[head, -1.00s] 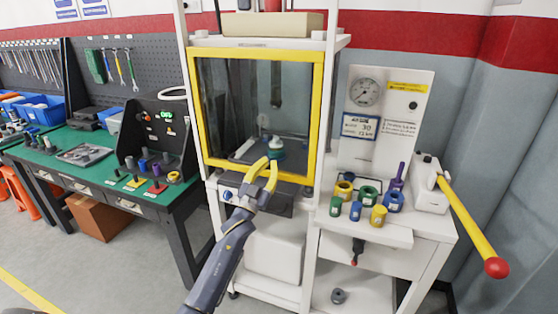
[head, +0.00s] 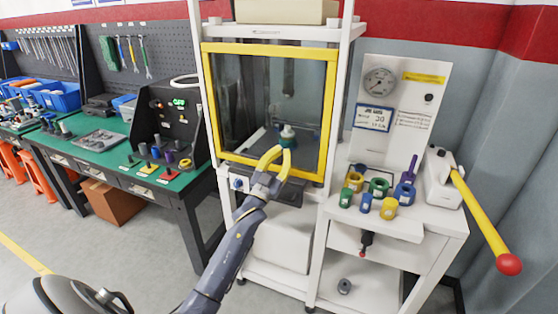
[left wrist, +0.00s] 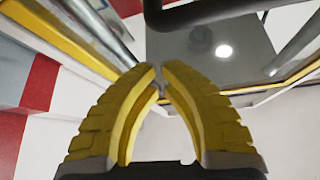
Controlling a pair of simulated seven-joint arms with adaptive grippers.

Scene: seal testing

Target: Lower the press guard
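The press guard (head: 331,110) is a clear panel in a yellow frame. In the head view it covers the front of the white press cabinet, its bottom bar level with the press bed. Behind the panel, a green-and-white part (head: 287,133) stands on the bed under the ram (head: 289,75). My left gripper (head: 284,151) has yellow fingers and is in front of the guard's lower edge, overlapping it; I cannot tell if they touch. In the left wrist view, the fingertips (left wrist: 157,70) meet with nothing clearly between them. My right gripper is not in view.
Coloured rings and cylinders (head: 379,187) stand on the white side table, below a gauge panel (head: 391,110). A yellow lever (head: 478,215) with a red knob juts out at the right. A green workbench (head: 95,150) stands at the left. The floor in front is clear.

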